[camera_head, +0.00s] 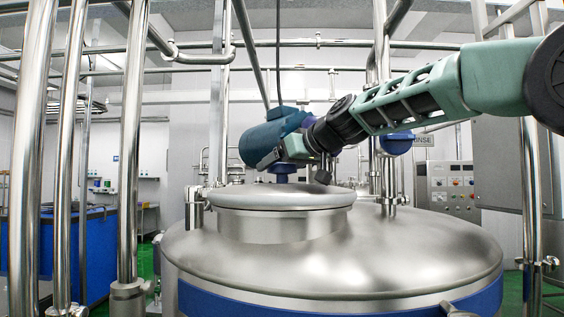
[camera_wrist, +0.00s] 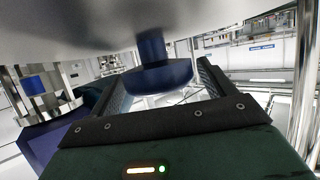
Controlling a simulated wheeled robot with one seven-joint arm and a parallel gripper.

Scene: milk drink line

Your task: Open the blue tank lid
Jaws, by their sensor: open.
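A large steel tank (camera_head: 330,258) with a blue band fills the lower part of the head view. Its round steel lid (camera_head: 281,197) sits level on the raised neck and looks shut. A dark blue knob (camera_head: 283,169) stands on the lid; it also shows in the wrist view (camera_wrist: 158,77), hanging from the steel surface (camera_wrist: 90,25). My gripper (camera_head: 284,158) is at the knob, reaching in from the right. In the wrist view its open fingers (camera_wrist: 165,88) lie on either side of the knob. Contact cannot be told.
Steel pipes (camera_head: 133,140) stand upright at the left, and another (camera_head: 533,190) at the right. A blue-teal housing (camera_head: 265,138) is above the lid beside my gripper. A blue tub (camera_head: 95,250) stands at far left. A control panel (camera_head: 452,187) is behind the tank.

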